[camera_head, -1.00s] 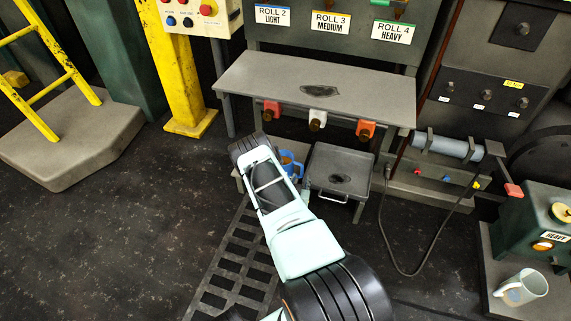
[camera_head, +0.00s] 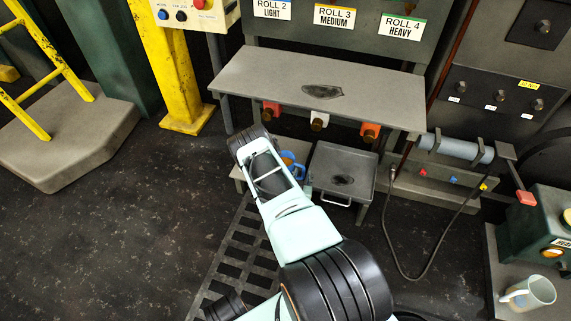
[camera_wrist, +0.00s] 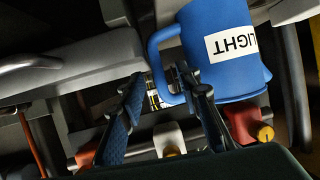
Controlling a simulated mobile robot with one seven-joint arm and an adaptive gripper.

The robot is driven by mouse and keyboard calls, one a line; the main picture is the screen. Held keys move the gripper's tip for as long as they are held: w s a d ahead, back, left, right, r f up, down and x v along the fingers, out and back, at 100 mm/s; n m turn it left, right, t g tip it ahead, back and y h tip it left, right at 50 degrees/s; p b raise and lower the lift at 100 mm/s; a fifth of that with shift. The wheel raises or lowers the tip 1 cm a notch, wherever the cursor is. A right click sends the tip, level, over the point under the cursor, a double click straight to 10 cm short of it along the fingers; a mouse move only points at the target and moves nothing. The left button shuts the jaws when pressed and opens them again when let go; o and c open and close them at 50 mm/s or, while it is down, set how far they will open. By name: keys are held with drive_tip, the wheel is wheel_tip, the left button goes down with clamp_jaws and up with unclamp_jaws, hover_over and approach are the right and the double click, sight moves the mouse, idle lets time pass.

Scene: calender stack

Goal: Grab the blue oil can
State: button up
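The blue oil can (camera_head: 289,160) stands on a low grey stand under the bench and is partly hidden by my arm in the head view. In the wrist view the blue oil can (camera_wrist: 222,45) appears upside down, with a white "LIGHT" label and a loop handle on its left. My gripper (camera_wrist: 158,80) is open. The handle's outer bar lies between its two fingers, with the right finger in front of or inside the loop; I cannot tell which. No clear grip on the handle shows. In the head view the fingertips are hidden by my arm.
A grey bench (camera_head: 275,78) with red, white and orange taps hangs over the can. A grey tray stand (camera_head: 343,172) is just right of it. A floor grate (camera_head: 240,250) lies in front. A pale mug (camera_head: 530,292) stands at lower right.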

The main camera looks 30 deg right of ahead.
drive_tip(key=shift+w+d+f, duration=0.15)
drive_tip(key=shift+w+d, duration=0.05)
clamp_jaws()
idle(0.5)
